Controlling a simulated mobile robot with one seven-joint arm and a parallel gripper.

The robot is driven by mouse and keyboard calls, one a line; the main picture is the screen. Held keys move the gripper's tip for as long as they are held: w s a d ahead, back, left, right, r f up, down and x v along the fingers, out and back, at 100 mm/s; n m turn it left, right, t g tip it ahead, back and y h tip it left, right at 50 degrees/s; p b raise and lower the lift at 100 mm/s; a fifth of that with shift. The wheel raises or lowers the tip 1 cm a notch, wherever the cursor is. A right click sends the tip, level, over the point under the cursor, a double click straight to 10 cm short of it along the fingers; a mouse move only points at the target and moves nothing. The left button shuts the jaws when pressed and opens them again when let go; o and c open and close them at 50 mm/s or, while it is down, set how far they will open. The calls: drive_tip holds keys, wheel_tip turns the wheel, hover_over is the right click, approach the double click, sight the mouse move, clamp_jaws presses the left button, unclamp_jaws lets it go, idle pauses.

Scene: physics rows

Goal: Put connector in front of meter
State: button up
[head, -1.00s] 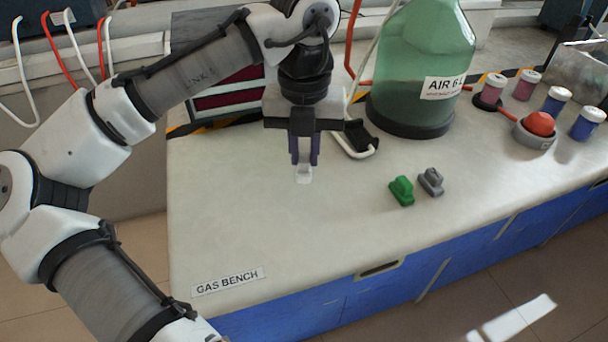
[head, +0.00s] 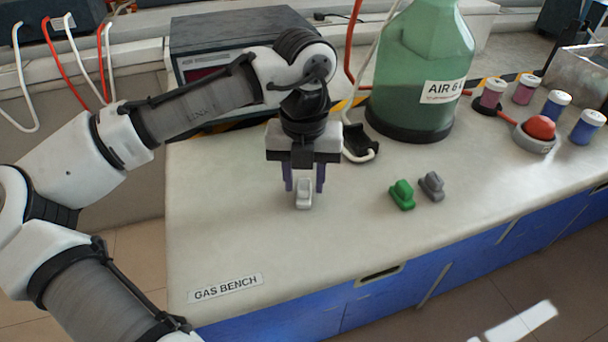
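A white connector (head: 304,196) stands on the bench, in front of and somewhat right of the dark meter box (head: 205,38). The meter's front, with a dark red display, is partly hidden behind my arm. My gripper (head: 304,183) points down over the white connector. Its two purple fingers are spread apart, one on each side, with visible gaps to the connector.
The bench top (head: 235,225) is clear to the left and in front. A black cradle (head: 360,142) lies right behind my gripper. A large green air bottle (head: 415,75) stands behind it. Several small jars and a red-topped button (head: 540,127) stand at the right.

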sight(304, 184)
drive_tip(key=shift+r, duration=0.1)
wheel_tip(304, 184, up, 12)
drive_tip(key=p, duration=0.2)
idle(0.4)
drive_tip(key=shift+r, duration=0.1)
